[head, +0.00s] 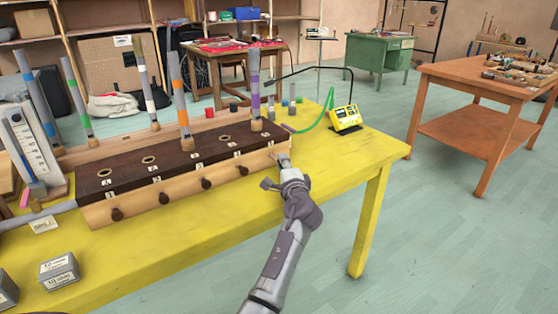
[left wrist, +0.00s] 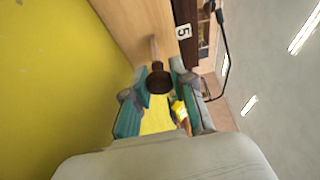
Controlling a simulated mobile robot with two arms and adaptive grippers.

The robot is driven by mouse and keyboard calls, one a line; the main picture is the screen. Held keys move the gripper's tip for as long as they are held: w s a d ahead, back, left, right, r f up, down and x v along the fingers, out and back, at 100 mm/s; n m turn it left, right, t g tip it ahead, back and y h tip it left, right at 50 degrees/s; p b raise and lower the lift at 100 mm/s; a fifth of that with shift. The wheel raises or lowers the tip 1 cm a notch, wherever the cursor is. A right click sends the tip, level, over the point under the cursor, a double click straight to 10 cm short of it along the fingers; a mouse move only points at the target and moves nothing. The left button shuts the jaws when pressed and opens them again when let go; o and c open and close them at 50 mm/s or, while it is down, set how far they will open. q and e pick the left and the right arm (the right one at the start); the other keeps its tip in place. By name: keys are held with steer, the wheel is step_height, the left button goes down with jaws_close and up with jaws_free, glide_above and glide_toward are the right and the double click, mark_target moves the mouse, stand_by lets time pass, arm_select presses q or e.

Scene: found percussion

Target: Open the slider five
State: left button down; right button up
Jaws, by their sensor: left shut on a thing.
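A long wooden chest with a dark top (head: 185,160) and a pale front board lies on the yellow table. Several dark slider knobs stick out of its front, such as one (head: 206,184) near the middle. My left gripper (head: 281,163) is at the right end of this front and covers the fifth knob in the head view. In the left wrist view, slider five's dark round knob (left wrist: 158,79) sits between the teal-padded fingers of my left gripper (left wrist: 160,96), on a pale stem from the front board. A label "5" (left wrist: 183,32) is beside it. My right gripper is out of view.
Upright pipes with coloured bands, such as a purple-banded one (head: 255,85), stand on the chest. A yellow meter (head: 345,118) with a green cable is at the right. Grey tins (head: 58,270) are at front left. The yellow table (head: 225,235) is clear in front of the chest's right half.

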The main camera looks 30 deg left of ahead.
arm_select(q)
steer(key=c, duration=1.3)
jaws_free()
steer(key=shift+o, duration=0.4)
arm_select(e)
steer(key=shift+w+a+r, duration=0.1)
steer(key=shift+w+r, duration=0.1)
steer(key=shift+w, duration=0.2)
arm_select(q)
steer(key=shift+s+d+f, duration=0.1)
steer(key=shift+s+d, duration=0.15)
steer(key=shift+s, duration=0.05)
steer(key=v, duration=0.6)
steer(key=shift+s+d, duration=0.25)
steer(key=shift+s, duration=0.05)
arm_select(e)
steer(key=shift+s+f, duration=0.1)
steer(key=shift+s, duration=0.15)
